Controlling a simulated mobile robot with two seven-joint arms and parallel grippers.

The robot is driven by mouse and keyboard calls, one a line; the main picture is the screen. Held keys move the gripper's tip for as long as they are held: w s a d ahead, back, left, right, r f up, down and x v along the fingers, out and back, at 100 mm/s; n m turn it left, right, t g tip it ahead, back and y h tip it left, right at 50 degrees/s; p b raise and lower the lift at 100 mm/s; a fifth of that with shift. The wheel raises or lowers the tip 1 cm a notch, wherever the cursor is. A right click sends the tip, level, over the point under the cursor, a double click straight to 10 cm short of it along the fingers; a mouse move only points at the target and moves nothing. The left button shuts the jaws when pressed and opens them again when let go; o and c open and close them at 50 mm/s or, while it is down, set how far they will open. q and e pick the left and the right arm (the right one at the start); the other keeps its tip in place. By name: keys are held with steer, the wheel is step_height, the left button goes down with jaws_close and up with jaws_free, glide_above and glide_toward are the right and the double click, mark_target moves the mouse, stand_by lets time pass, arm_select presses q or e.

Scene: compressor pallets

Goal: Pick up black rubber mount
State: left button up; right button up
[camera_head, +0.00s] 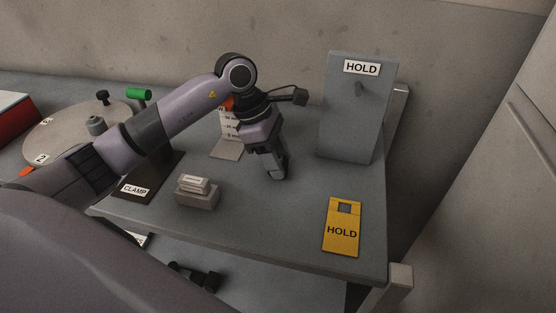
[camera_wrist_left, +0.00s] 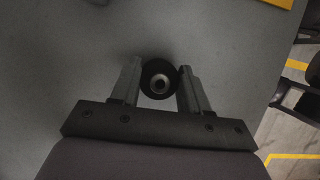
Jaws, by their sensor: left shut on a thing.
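The black rubber mount (camera_wrist_left: 160,82) is a round black ring with a metal centre, seen end-on in the left wrist view. My left gripper (camera_wrist_left: 157,88) is shut on it, with one finger on each side of it. In the head view my left gripper (camera_head: 278,173) points down at the grey table's surface, right of the middle. The mount is mostly hidden by the fingers there. I cannot tell whether it touches the table. My right gripper is not clearly in view.
A grey HOLD panel (camera_head: 352,120) stands at the back right. A yellow HOLD plate (camera_head: 341,240) lies near the front right edge. A small grey block (camera_head: 197,198) and the CLAMP base (camera_head: 137,190) are left, beside a round disc (camera_head: 65,130). Bare table (camera_head: 255,222) lies in front.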

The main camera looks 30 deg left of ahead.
arm_select(q)
step_height(320, 180, up, 20)
steer(key=shift+f, duration=0.15)
stand_by(0.3)
